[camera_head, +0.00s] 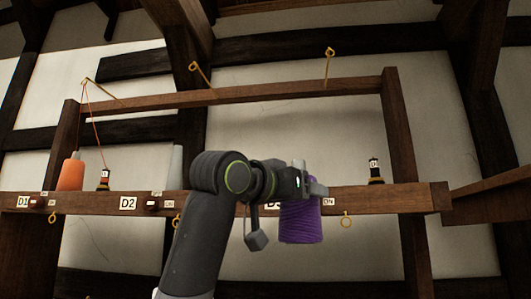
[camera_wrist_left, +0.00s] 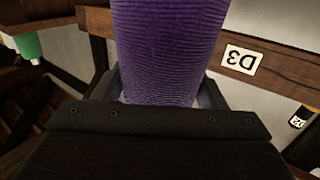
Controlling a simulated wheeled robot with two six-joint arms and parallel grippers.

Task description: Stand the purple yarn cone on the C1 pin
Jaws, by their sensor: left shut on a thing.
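The purple yarn cone (camera_head: 300,222) is in the jaws of my left gripper (camera_head: 316,190), which is shut on it. In the head view the cone hangs upright in front of the beam, its body below the jaws and its wide end down. The cone also fills the upper middle of the left wrist view (camera_wrist_left: 165,45), with the jaws on both sides of it. No C1 label or pin shows in either view; the readable labels are D1 (camera_head: 23,202), D2 (camera_head: 128,203) and D3 (camera_wrist_left: 241,60). My right gripper is not in view.
A wooden beam (camera_head: 390,198) crosses the rack. An orange cone (camera_head: 71,175) stands on it at the left, with orange yarn rising to a hook (camera_head: 87,81). Small dark tagged pieces (camera_head: 103,181) (camera_head: 375,173) stand on the beam. A green-and-white object (camera_wrist_left: 28,46) shows in the wrist view.

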